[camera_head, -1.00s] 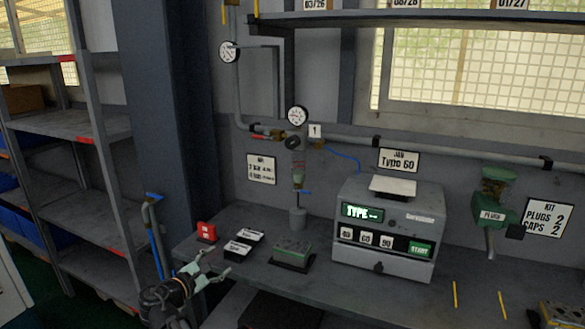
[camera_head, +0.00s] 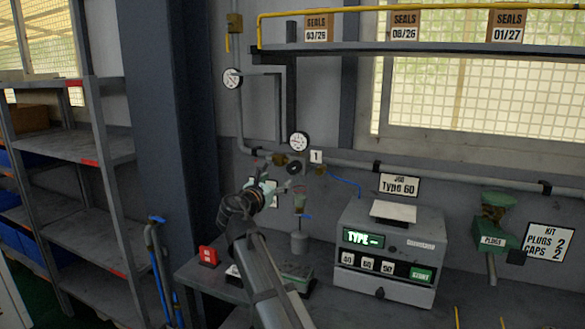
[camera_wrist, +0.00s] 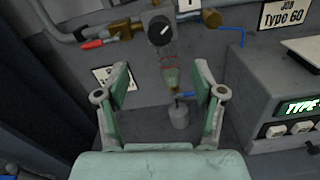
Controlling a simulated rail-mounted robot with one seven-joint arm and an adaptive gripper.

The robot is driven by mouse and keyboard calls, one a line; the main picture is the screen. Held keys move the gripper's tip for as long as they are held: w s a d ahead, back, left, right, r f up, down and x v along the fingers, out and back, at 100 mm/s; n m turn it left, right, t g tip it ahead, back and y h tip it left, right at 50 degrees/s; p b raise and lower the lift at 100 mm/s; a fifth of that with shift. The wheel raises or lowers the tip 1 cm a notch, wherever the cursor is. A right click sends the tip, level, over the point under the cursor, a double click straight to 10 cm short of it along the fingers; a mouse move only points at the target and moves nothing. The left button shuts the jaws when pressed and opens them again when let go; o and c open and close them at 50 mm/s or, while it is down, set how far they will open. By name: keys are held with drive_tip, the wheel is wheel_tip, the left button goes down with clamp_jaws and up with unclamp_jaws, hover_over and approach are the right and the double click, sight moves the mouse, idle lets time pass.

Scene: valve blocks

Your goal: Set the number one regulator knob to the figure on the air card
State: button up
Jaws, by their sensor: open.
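The number one regulator knob is a dark round knob (camera_wrist: 160,30) with a pale pointer mark, on top of the filter bowl unit in the wrist view. It also shows in the head view (camera_head: 294,167), just below a round white gauge (camera_head: 299,141) and left of the "1" label (camera_head: 316,156). My gripper (camera_head: 278,187) is open and empty, in front of and a little below the knob. In the wrist view its two fingers (camera_wrist: 163,85) stand wide apart, with the knob beyond them. The air card (camera_wrist: 117,88) is mostly hidden behind the left finger and cannot be read now.
A red-handled valve (camera_wrist: 93,44) sits on the pipe left of the knob, and a brass fitting (camera_wrist: 211,17) to its right. A grey test machine (camera_head: 390,245) stands on the bench at right. A shelf (camera_head: 420,48) runs overhead.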

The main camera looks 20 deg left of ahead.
sight(292, 169)
drive_tip(key=w+p, duration=0.3)
drive_tip(key=w, duration=1)
drive_tip(key=shift+w+d, duration=0.15)
drive_tip(key=shift+w, duration=0.05)
drive_tip(key=shift+c, duration=0.3)
drive_tip(key=c, duration=1.1)
